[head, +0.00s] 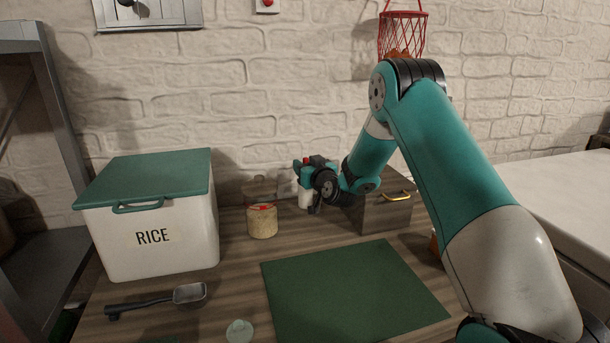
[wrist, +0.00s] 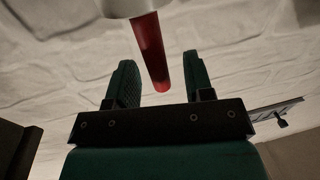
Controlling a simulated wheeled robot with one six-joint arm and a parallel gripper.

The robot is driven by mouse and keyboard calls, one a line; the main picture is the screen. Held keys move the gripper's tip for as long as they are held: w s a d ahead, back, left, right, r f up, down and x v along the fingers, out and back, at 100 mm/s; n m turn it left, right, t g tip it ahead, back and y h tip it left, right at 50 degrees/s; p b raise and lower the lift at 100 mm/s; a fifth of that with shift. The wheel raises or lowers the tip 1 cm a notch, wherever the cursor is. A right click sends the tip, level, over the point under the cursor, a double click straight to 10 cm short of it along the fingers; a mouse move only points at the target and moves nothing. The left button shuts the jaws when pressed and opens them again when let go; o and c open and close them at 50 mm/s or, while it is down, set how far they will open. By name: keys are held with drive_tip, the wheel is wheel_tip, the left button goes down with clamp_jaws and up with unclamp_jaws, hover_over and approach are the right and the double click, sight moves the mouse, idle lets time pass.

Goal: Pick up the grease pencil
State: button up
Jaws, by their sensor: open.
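The grease pencil seems to be the red stick (wrist: 150,50) in the wrist view, where the picture looks upside down. It stands out of a pale holder (wrist: 128,7). In the head view, a red tip (head: 306,160) shows above a small white holder (head: 304,199) at the back of the counter. My gripper (wrist: 160,66) is open, with a green finger on each side of the stick. In the head view my gripper (head: 301,172) partly hides the stick.
A jar (head: 262,222) with a red mark stands left of my gripper, beside a rice box (head: 150,235). A grey box (head: 388,213) with a brass handle is to the right. A green mat (head: 350,290) and a scoop (head: 188,293) lie in front. The wall is close behind.

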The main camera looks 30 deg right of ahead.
drive_tip(key=shift+w+d, duration=0.1)
drive_tip(key=shift+w, duration=0.35)
drive_tip(key=shift+c, duration=0.3)
clamp_jaws()
